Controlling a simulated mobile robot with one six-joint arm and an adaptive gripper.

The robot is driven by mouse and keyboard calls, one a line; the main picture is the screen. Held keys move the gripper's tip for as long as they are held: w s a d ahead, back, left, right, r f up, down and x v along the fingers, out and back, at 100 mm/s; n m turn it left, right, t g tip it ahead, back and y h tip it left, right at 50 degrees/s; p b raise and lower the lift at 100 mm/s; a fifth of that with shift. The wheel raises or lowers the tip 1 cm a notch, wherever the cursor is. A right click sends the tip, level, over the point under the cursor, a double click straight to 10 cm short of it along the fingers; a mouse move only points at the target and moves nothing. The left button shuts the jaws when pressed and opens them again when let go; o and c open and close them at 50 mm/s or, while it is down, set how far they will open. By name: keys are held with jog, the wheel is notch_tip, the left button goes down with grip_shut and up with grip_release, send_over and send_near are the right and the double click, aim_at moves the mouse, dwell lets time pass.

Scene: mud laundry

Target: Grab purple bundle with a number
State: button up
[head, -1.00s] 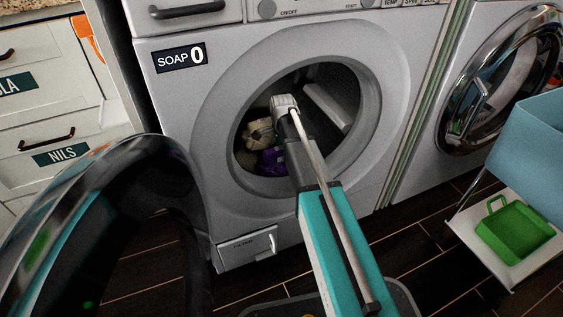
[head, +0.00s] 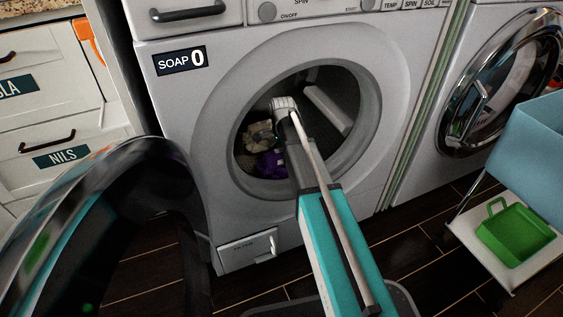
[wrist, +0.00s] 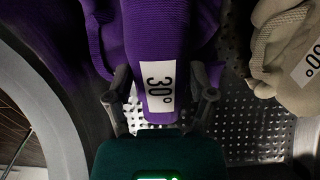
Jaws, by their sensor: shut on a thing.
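The purple bundle (head: 270,162) lies inside the drum of the open front-loading washer. In the wrist view the purple bundle (wrist: 155,35) carries a white tag (wrist: 160,88) that reads "30°". My gripper (wrist: 160,100) has one finger on each side of the bundle's tagged part and is shut on it. In the head view my arm reaches through the washer's round opening, and its wrist hides the fingers and part of the bundle.
A beige bundle (wrist: 280,50) with a partly seen white tag lies right of the purple one; it also shows in the head view (head: 257,134). The washer rim (head: 235,180) surrounds my arm. The open door (head: 150,160) stands at left. A green basket (head: 515,235) sits at right.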

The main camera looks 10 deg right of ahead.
jog(key=shift+r, duration=0.2)
notch_tip(320, 180, up, 10)
jog(key=p, duration=1)
jog(key=shift+f, duration=0.2)
dwell(0.6)
